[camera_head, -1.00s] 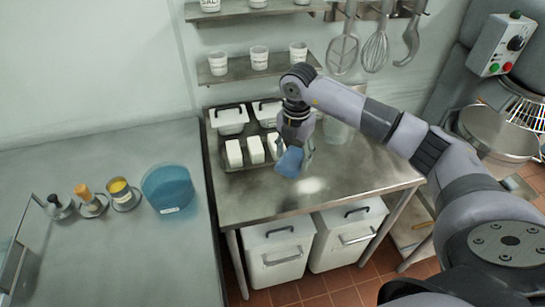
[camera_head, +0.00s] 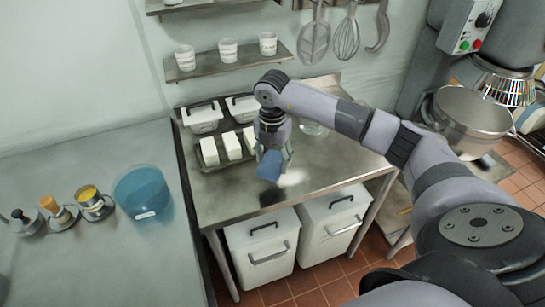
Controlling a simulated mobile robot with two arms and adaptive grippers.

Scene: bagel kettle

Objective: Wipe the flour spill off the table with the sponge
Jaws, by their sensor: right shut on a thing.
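My right gripper (camera_head: 272,146) reaches in from the right over the steel table (camera_head: 240,205). It is shut on a blue sponge (camera_head: 269,166), which hangs tilted below the fingers. I cannot tell whether the sponge touches the table. The flour spill (camera_head: 291,178) is a pale white patch on the table, just right of and slightly in front of the sponge; the sponge and gripper may hide part of it. My left gripper is not in view.
A tray with white blocks (camera_head: 209,151) and lidded white containers (camera_head: 202,117) stand behind and left of the gripper. A clear bowl (camera_head: 313,128) is behind it to the right. White bins (camera_head: 262,248) stand under the table. The table's front is clear.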

